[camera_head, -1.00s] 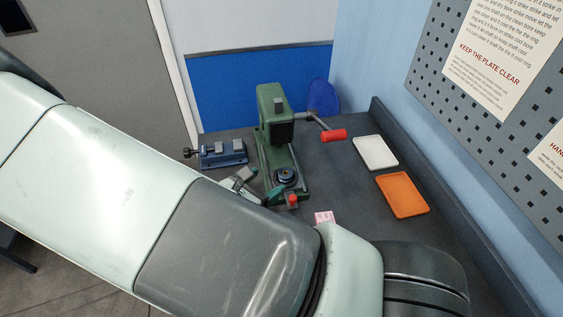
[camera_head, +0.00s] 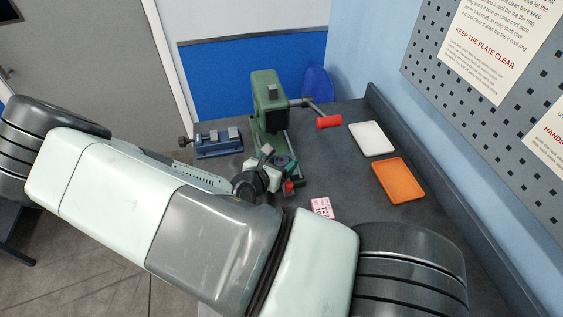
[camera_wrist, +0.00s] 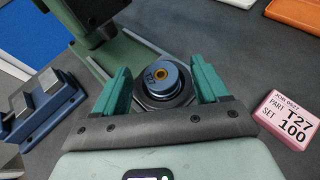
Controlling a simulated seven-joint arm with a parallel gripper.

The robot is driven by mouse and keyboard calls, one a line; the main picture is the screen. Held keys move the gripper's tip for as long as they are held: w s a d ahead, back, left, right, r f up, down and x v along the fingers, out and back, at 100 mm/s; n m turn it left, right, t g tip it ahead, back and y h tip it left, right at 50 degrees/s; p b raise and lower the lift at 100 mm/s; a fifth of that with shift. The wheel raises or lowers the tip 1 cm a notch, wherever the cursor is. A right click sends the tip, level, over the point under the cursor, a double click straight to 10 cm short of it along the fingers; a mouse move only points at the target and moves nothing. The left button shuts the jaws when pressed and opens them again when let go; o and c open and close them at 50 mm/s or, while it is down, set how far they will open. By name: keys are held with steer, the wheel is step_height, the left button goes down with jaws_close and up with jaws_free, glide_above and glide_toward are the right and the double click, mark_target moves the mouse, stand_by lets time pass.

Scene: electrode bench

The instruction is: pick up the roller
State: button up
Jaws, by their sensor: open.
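My gripper (camera_wrist: 159,70) is open in the wrist view. Its two teal fingers stand to the left and right of the roller, with a gap on each side, and hold nothing. In the head view my gripper (camera_head: 278,168) is over the front of the press base, and my arm and gripper hide the roller there.
The press (camera_head: 268,98) has a red-handled lever (camera_head: 329,122) on its right. A blue vise (camera_head: 218,143) stands left. A white tray (camera_head: 372,138) and an orange tray (camera_head: 400,180) lie right. A pink card (camera_wrist: 292,119) reading T27, 100 lies on the dark bench.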

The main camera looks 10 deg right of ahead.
steer(key=shift+w+d+f, duration=0.15)
steer(key=shift+w+d, duration=0.05)
steer(key=c, duration=1.3)
steer(key=shift+o, duration=0.2)
